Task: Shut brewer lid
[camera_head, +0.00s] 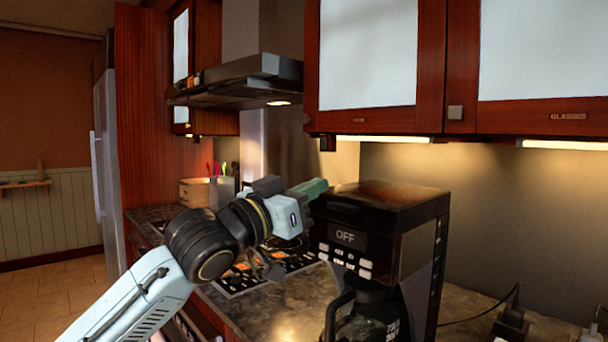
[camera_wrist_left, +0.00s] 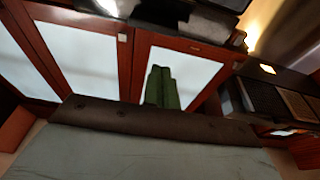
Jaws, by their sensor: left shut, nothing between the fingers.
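The black coffee brewer (camera_head: 345,263) stands on the counter at the right of the head view, with "OFF" on its front display. Its lid (camera_head: 385,196) lies flat, or nearly flat, across the top; I cannot tell whether a small gap is left. A glass carafe with a black handle (camera_head: 337,312) sits in its lower front. My left gripper (camera_head: 316,187) is at the upper left edge of the brewer, close to the lid; whether it touches is unclear. Its green fingers are together and empty, and they also show in the left wrist view (camera_wrist_left: 162,88). My right gripper is out of view.
A stove (camera_head: 250,275) lies behind my left arm. Wall cabinets (camera_head: 383,55) and a range hood (camera_head: 240,80) hang above. A black plug with a cord (camera_head: 511,322) is right of the brewer. Utensils in a holder (camera_head: 224,185) stand farther back.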

